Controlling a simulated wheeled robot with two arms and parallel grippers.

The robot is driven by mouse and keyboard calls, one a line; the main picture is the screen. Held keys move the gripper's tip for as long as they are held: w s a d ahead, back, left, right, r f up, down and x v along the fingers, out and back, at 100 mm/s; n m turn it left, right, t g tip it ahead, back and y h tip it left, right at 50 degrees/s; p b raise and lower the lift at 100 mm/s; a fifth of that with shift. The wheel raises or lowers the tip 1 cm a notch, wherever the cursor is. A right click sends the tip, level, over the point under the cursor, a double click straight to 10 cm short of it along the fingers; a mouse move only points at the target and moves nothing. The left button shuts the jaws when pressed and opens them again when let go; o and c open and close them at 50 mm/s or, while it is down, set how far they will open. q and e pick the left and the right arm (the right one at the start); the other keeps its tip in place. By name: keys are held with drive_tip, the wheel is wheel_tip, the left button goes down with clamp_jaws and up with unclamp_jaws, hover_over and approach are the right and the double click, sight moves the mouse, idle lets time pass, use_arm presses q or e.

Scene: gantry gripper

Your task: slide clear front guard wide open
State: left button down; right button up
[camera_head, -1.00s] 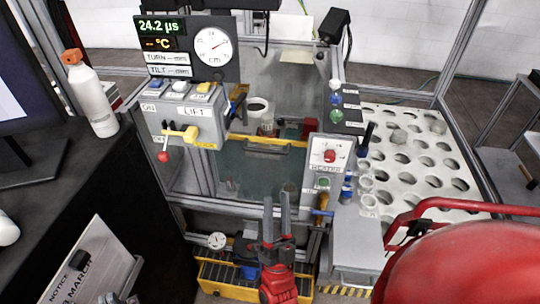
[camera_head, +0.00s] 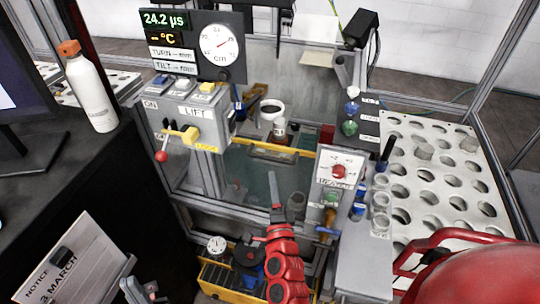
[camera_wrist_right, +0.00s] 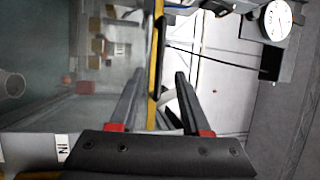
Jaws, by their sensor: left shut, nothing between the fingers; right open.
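The clear front guard (camera_head: 246,176) is a see-through panel with a yellow top edge (camera_head: 300,152) and a grey handle (camera_head: 272,152), in the middle of the head view. The guard also fills the left of the right wrist view (camera_wrist_right: 40,110); its yellow edge (camera_wrist_right: 155,70) runs upright there. My right gripper (camera_head: 285,186) is open and empty, in front of the guard and below the handle in the picture. In the right wrist view its fingers (camera_wrist_right: 158,80) appear either side of the yellow edge; contact is not visible. My left gripper (camera_head: 136,290) is shut, partly cut off at the bottom left.
A grey LIFT box (camera_head: 188,122) with a red-knobbed lever is left of the guard. A box with a red knob (camera_head: 338,170) is on the right, beside small glass cups. A yellow crate (camera_head: 228,280) lies below. A white bottle (camera_head: 91,90) stands on the black desk.

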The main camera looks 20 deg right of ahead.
sight(270, 157)
drive_tip(key=p+x, duration=0.2)
drive_tip(key=x, duration=0.7)
drive_tip(key=shift+w+d, duration=0.1)
clamp_jaws()
idle(1.1)
